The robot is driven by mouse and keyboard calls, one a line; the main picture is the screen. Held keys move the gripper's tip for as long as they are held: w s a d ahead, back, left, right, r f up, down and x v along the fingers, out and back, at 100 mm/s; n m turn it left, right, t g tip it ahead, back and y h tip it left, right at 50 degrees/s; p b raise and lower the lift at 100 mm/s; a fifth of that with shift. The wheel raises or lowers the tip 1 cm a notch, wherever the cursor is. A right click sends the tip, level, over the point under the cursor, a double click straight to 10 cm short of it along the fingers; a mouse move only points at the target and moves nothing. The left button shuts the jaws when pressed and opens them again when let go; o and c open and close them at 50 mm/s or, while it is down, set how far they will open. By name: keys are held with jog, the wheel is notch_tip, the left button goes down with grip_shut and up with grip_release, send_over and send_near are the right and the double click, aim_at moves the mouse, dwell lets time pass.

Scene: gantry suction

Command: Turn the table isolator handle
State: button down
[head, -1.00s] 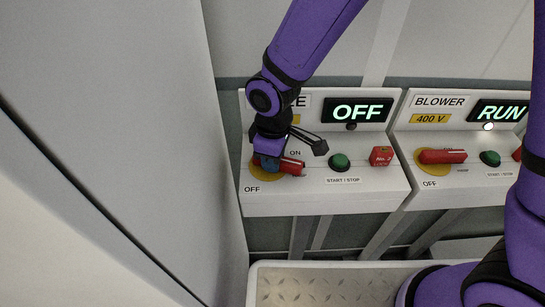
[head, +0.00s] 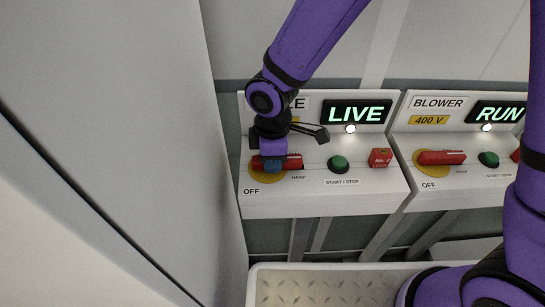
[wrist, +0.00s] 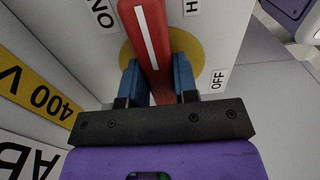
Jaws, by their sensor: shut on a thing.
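The red table isolator handle (head: 292,162) sits on a yellow disc (head: 262,176) on the left control box. My gripper (head: 269,163) is over it, and its blue fingers are shut on the handle. In the wrist view the red handle (wrist: 150,45) with its white stripe stands between the two blue fingers (wrist: 157,82). The handle lies about level in the head view, pointing right toward the HASP label. The display (head: 357,113) above reads LIVE and the lamp (head: 350,128) under it is lit. My wrist covers part of the box's name plate and the ON label in the head view.
A green start/stop button (head: 338,163) and a red lock block (head: 380,157) are on the same box. The blower box to the right has its own red handle (head: 441,157) and a RUN display (head: 500,113). A tall grey panel (head: 110,110) stands close on the left.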

jog(key=c, duration=0.9)
grip_release()
jog(key=shift+r, duration=0.1)
notch_tip(320, 180, up, 11)
jog(key=shift+f, duration=0.15)
jog(key=shift+w, duration=0.1)
